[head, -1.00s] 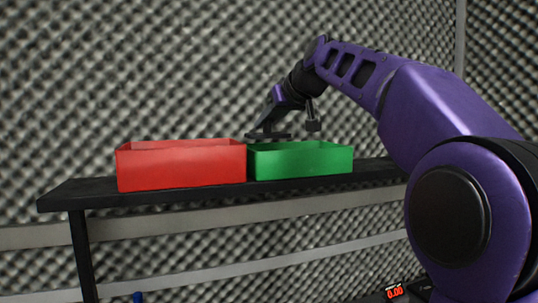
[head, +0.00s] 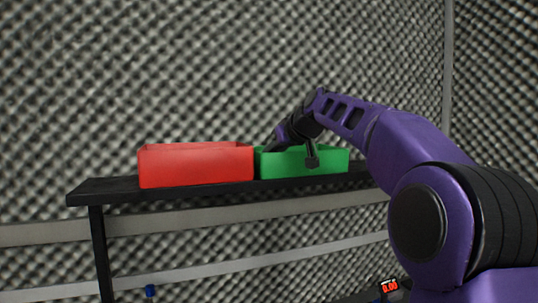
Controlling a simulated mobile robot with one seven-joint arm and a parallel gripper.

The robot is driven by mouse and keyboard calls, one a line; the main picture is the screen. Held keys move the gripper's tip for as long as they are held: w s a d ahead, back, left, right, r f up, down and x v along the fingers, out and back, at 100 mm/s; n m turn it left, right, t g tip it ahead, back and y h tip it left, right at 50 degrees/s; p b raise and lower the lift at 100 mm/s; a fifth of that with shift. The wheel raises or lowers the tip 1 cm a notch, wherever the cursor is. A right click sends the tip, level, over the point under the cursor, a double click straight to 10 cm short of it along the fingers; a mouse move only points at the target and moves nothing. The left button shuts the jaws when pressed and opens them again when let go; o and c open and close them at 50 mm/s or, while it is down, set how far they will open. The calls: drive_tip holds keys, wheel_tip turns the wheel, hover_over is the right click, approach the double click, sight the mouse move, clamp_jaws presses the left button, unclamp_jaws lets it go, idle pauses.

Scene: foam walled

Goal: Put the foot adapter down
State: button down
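A green bin (head: 330,165) stands on a black shelf (head: 120,190), just right of a red bin (head: 195,168). My gripper (head: 274,147) reaches down from the right into the left part of the green bin. Its fingertips are hidden behind the bin's front wall, so I cannot see whether they are open or shut. I cannot make out the foot adapter; the inside of the green bin is mostly hidden. A dark knob-like part of my arm hangs in front of the green bin.
Grey foam walls stand behind the shelf, with pale rails (head: 200,222) below it. The shelf's left end is bare. A small blue thing (head: 150,290) shows at the bottom edge. A red digital display (head: 390,287) sits low at the right.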

drive_tip(key=shift+w, duration=0.1)
drive_tip(key=shift+f, duration=0.2)
drive_tip(key=c, duration=0.7)
unclamp_jaws()
drive_tip(key=shift+r, duration=0.1)
drive_tip(key=shift+d+r, duration=0.1)
drive_tip(key=shift+r, duration=0.15)
drive_tip(key=b+v, duration=0.1)
drive_tip(key=v, duration=1.1)
drive_tip(key=shift+f+b, duration=0.15)
drive_tip(key=shift+b, duration=0.25)
